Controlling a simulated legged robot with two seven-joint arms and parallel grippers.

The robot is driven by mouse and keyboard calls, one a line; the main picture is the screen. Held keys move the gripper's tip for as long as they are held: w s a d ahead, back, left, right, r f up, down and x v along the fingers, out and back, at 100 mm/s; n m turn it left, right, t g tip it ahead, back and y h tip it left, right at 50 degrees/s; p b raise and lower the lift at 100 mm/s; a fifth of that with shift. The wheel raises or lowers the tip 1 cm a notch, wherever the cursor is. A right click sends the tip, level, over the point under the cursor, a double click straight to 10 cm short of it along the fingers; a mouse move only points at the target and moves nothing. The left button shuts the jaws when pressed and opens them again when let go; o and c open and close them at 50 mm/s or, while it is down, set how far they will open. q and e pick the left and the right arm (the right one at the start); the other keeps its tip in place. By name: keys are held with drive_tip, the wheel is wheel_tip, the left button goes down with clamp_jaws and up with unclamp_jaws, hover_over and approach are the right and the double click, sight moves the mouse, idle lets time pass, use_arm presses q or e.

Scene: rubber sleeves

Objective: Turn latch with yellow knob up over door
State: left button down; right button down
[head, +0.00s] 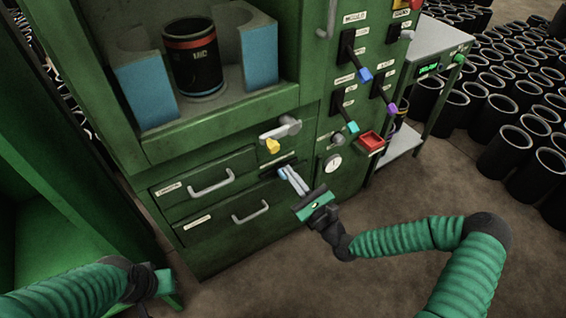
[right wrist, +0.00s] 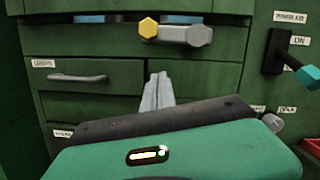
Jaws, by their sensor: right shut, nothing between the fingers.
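The latch (head: 278,133) is a grey bar on the green cabinet front, below the open-looking compartment. Its yellow knob (head: 272,146) is at the left end and a grey pivot at the right end. In the right wrist view the latch bar (right wrist: 175,33) lies nearly level, with the yellow knob (right wrist: 148,28) at left. My right gripper (head: 292,181) is shut and empty, below the latch and apart from the knob. Its fingers (right wrist: 157,90) point toward the cabinet. My left gripper (head: 163,283) is at lower left; its fingers cannot be made out. I cannot tell where the door is.
A black sleeve (head: 193,60) stands between blue-faced blocks in the compartment. Two drawers with handles (head: 211,183) are below. A side table (head: 440,45) and many black sleeves stand beyond.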

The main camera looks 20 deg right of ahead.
drive_tip(key=r, duration=0.1)
drive_tip(key=w+a+r, duration=0.1)
drive_tip(key=r, duration=0.1)
drive_tip(key=w+r, duration=0.1)
drive_tip(key=shift+a+r, duration=0.25)
drive_tip(key=shift+a, duration=0.15)
drive_tip(key=shift+r, duration=0.1)
drive_tip(key=shift+s+a+r+m, duration=0.1)
drive_tip(key=shift+r+m, duration=0.05)
drive_tip(key=shift+m, duration=0.25)
